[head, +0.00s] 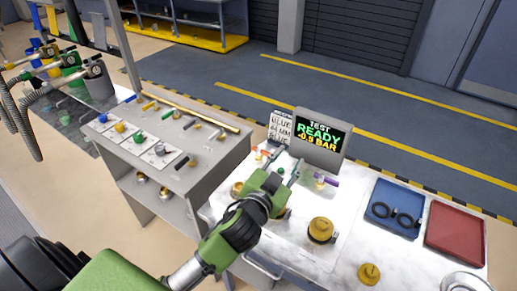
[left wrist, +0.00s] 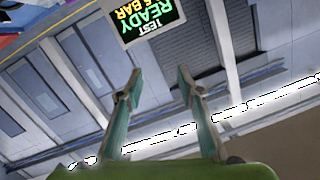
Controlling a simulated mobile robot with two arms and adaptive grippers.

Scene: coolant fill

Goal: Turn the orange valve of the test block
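The test block sits at the back of the white bench, below the grey display (head: 320,139) that reads "TEST READY -0.9 BAR". A small orange part (head: 258,153), which looks like the orange valve, shows at its left end, partly behind my gripper. A purple handle (head: 327,181) shows to the right. My left gripper (head: 284,163) is over the bench in front of the display, between these two. In the left wrist view its fingers (left wrist: 157,84) are apart with nothing between them, and the display appears upside down beyond. Contact with the valve cannot be told. My right gripper is not in view.
Brass fittings (head: 320,229) stand on the bench front, another (head: 369,273) nearer the edge. A blue tray (head: 380,216) with black rings and a red tray (head: 455,232) lie right. A grey bench (head: 215,155) with colored-handled parts stands left. A label card (head: 281,128) stands beside the display.

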